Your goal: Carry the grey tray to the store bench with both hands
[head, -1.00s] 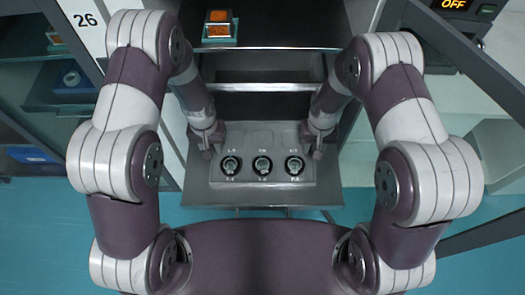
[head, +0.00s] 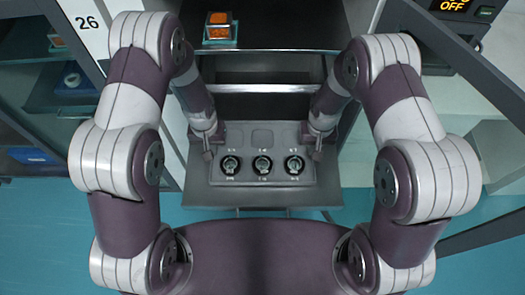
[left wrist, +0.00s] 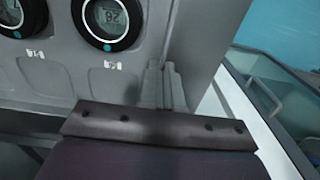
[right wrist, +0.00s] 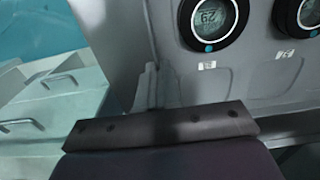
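The grey tray (head: 262,184) is a flat block with three round dark-faced dials in a row and shallow recesses behind them. It is level in front of my body in the head view. My left gripper (head: 208,151) is at its left end and my right gripper (head: 316,151) at its right end. Both look shut on the tray's ends. The left wrist view shows the left fingers (left wrist: 165,88) close together beside the dials, and the right wrist view shows the right fingers (right wrist: 157,88) likewise. The exact finger contact is partly hidden.
A dark bench top (head: 270,26) lies ahead, with an orange-topped block (head: 220,27) on it. A cabinet marked 26 (head: 87,22) stands at left. A grey post (head: 460,52) and pale shelving (head: 456,145) stand at right. Teal floor (head: 60,225) shows on both sides.

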